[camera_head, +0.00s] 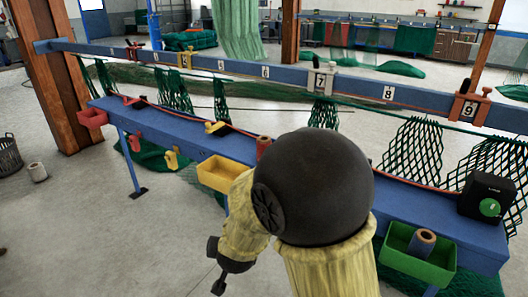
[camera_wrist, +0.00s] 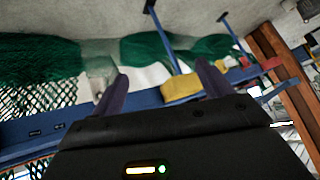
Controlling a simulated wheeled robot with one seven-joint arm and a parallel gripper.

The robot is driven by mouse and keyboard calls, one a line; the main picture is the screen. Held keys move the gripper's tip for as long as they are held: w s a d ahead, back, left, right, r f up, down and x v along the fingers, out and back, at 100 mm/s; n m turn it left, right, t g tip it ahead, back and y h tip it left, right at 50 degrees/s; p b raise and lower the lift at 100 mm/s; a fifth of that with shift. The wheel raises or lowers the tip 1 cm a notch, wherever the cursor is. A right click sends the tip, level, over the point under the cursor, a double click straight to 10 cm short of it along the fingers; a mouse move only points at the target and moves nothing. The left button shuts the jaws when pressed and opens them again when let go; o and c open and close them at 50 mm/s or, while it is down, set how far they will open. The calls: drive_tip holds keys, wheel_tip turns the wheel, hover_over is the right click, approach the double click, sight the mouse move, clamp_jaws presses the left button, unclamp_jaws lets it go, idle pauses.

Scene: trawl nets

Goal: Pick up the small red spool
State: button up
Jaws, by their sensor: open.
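The small red spool (camera_head: 263,147) stands upright on the blue bench in the head view, just left of my arm's dark round joint. Its top looks brownish, and its lower part is partly hidden. My gripper (camera_head: 218,284) is low in front of the bench in the head view, below and left of the spool and apart from it. In the wrist view my gripper (camera_wrist: 162,86) shows two dark fingers spread apart with nothing held between them. I cannot make out the red spool in the wrist view.
A yellow bin (camera_head: 219,174) hangs on the bench front near my arm; it also shows in the wrist view (camera_wrist: 182,89). A green bin (camera_head: 420,268) holds a brown spool (camera_head: 424,241). A numbered blue rail (camera_head: 300,75) and green nets run above the bench. Open floor lies left.

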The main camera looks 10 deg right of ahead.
drive_tip(key=s+d+n+g, duration=0.2)
drive_tip(key=s+d+g, duration=0.3)
drive_tip(key=s+d, duration=0.8)
drive_tip(key=shift+s+d+r+g+h, duration=0.15)
drive_tip(key=shift+d+r+g+h, duration=0.25)
drive_tip(key=shift+d, duration=0.7)
